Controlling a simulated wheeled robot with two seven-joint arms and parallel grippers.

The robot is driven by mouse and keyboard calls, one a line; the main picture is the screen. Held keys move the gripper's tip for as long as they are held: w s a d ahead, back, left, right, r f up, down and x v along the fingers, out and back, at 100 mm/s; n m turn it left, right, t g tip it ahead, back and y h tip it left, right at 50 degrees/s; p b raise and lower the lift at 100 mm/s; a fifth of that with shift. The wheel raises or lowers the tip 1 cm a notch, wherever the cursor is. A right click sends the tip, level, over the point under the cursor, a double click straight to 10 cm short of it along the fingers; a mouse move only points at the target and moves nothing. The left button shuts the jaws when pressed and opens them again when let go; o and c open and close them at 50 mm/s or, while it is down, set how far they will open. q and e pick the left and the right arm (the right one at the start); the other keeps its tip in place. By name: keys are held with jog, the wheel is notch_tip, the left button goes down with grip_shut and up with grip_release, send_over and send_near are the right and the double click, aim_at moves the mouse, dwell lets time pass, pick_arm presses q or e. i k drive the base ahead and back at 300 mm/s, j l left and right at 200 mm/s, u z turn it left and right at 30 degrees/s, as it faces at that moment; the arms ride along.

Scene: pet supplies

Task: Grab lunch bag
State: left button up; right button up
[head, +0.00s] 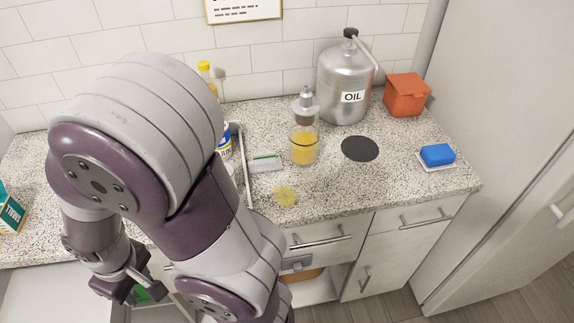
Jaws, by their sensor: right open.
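An orange-red, box-like bag with a folded top (406,95) stands upright at the back right of the counter, against the wall. It is the thing here that looks most like a lunch bag, though I cannot be sure. My right gripper (126,288) is low at the left, in front of the counter's edge and far from that bag. It is open, and a small green thing (141,294) shows behind it, partly hidden. I cannot tell whether they touch. My right arm covers much of the left counter. My left gripper is not in view.
A metal oil can (345,82), a glass of yellow liquid (304,147) and a blue sponge (438,154) on a white dish stand on the counter (400,186). A teal carton (10,212) is at far left. Below are drawers and an open compartment (315,289).

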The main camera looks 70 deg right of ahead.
aim_at(264, 163)
jog(key=z, duration=2.4)
